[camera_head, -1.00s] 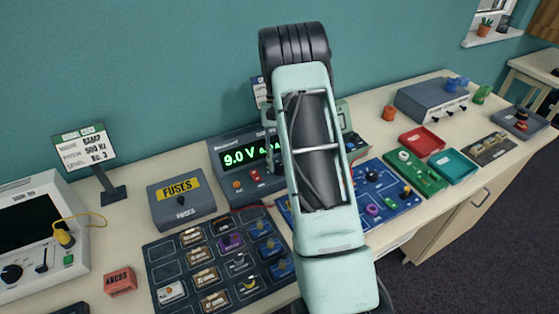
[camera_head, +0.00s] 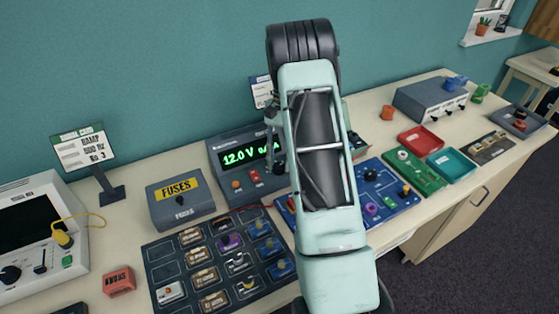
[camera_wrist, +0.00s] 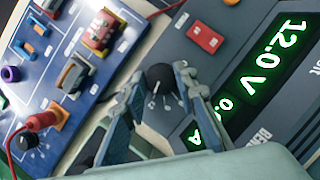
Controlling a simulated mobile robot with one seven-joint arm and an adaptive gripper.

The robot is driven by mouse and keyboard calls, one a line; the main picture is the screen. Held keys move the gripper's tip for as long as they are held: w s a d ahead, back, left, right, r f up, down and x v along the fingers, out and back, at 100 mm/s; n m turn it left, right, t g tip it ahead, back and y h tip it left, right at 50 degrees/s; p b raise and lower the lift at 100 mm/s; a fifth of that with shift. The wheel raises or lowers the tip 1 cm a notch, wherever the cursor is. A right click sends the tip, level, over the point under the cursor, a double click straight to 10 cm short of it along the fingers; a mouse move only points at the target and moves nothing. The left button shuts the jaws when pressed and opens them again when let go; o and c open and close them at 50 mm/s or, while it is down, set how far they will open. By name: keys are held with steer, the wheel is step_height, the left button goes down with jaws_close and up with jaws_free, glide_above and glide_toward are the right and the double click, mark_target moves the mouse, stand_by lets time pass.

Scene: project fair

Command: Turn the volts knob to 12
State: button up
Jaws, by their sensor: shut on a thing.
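The bench power supply (camera_head: 219,166) stands at the back of the table, and its green display (camera_head: 245,157) reads 12.0 V. In the wrist view the display (camera_wrist: 265,70) also reads 12.0 V. A dark round knob (camera_wrist: 161,77) with small white marks beside it is on the supply's panel. My gripper (camera_wrist: 158,86) is shut on this knob, one finger on each side. The knob's pointer is hard to make out. In the head view my arm hides the knob and most of my gripper.
A red switch (camera_wrist: 205,38) sits on the panel close to my gripper. A blue circuit board (camera_head: 399,207) with plugged parts and a red lead (camera_wrist: 14,150) lies beside the supply. The fuses box (camera_head: 181,213) and a dark parts tray (camera_head: 168,270) are to the left.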

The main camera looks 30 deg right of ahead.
steer(key=o, duration=1.2)
steer(key=shift+c, duration=0.2)
steer(key=v, duration=1.2)
